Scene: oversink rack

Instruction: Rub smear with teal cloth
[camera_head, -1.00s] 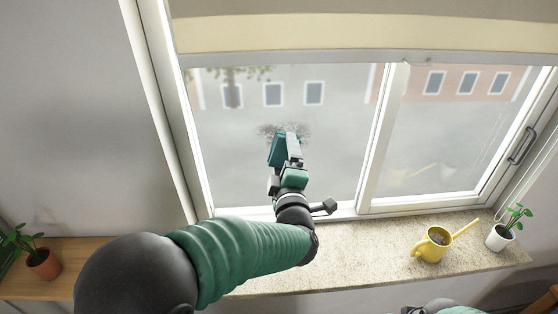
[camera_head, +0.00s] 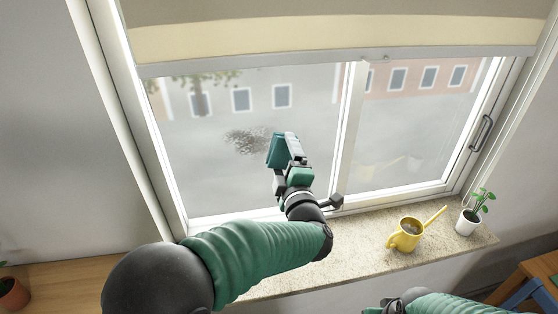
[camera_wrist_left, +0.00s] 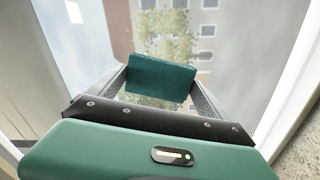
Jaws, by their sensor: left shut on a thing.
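The smear (camera_head: 248,140) is a grey, blotchy patch on the left window pane. My left gripper (camera_head: 289,150) is shut on the teal cloth (camera_head: 278,151) and holds it upright at the right end of the smear. In the left wrist view, the teal cloth (camera_wrist_left: 160,79) sits folded between the two fingers. I cannot tell whether the cloth touches the glass. Part of the smear may be hidden behind the cloth. Of my right arm, only a green sleeve and a dark joint show at the lower right; its gripper is out of the picture.
A yellow watering can (camera_head: 405,236) and a white pot with a plant (camera_head: 467,222) stand on the speckled sill (camera_head: 352,262). A window bar (camera_head: 347,135) rises right of the cloth. A cream blind (camera_head: 330,30) hangs above. A terracotta pot (camera_head: 12,294) is at the lower left.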

